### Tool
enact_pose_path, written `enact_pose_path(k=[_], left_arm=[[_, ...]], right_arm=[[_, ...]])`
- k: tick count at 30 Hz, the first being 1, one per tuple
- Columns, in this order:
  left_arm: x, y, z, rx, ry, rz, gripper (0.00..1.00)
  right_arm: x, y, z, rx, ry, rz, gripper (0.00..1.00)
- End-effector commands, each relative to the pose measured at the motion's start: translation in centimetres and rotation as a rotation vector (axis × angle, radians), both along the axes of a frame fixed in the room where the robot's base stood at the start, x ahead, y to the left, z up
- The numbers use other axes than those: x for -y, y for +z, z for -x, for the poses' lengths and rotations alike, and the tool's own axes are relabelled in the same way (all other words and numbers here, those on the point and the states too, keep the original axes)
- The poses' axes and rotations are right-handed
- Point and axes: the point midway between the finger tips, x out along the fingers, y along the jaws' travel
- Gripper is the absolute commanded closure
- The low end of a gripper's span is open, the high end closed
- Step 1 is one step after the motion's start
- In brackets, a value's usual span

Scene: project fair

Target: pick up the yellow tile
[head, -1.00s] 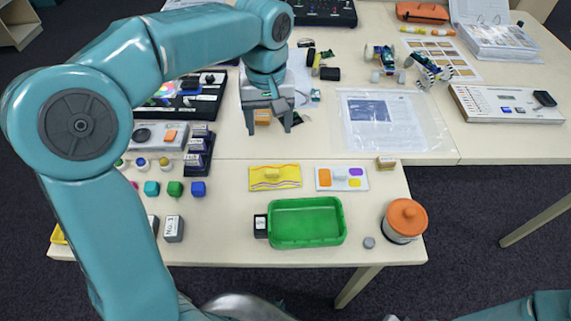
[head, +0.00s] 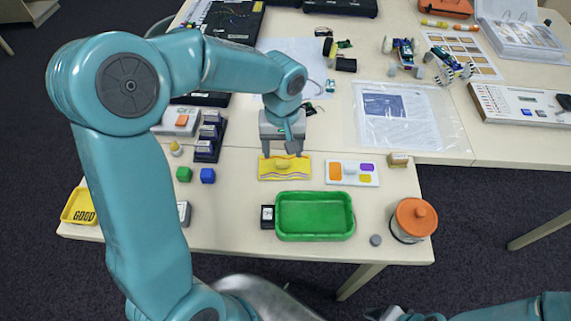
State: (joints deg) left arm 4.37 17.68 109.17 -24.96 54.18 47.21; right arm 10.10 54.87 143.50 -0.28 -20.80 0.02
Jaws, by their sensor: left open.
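The yellow tile (head: 268,173) lies flat on the table behind the green tray. It has wavy lines near its edges and a small raised yellow knob in its middle. My left gripper (head: 282,152) points down at the tile's far edge, its two fingers apart and nothing between them. The fingers overlap the tile's far edge in the picture; I cannot tell how high above it they are.
A white tile with coloured patches (head: 352,183) lies just right of the yellow tile. The green tray (head: 315,237) stands in front, with an orange-lidded jar (head: 412,220) to its right. A dark stamp rack (head: 207,150) and small coloured blocks are on the left.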

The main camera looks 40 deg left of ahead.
Motion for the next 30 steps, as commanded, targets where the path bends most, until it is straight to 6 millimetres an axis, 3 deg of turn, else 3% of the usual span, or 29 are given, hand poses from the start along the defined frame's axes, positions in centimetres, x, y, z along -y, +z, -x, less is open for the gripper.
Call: enact_pose_path(k=[7,15,17,21,30], left_arm=[[0.2,-3.7,0.1,-0.005,0.0,0.002,0.34],[0.2,-4.1,0.1,-0.001,-0.001,0.002,0.34],[0.2,-4.1,0.1,-0.001,-0.001,0.002,0.5],[0.2,-4.1,0.1,-0.001,-0.001,0.002,0.95],[0.2,-4.0,0.1,-0.002,-0.001,0.001,0.95]], right_arm=[[0.0,0.7,0.0,0.0,0.0,0.0,0.57],[0.0,0.7,0.0,0.0,0.0,0.0,0.57],[0.0,0.7,0.0,0.0,0.0,0.0,0.57],[0.0,0.7,0.0,0.0,0.0,0.0,0.57],[0.0,0.7,0.0,0.0,0.0,0.0,0.57]])
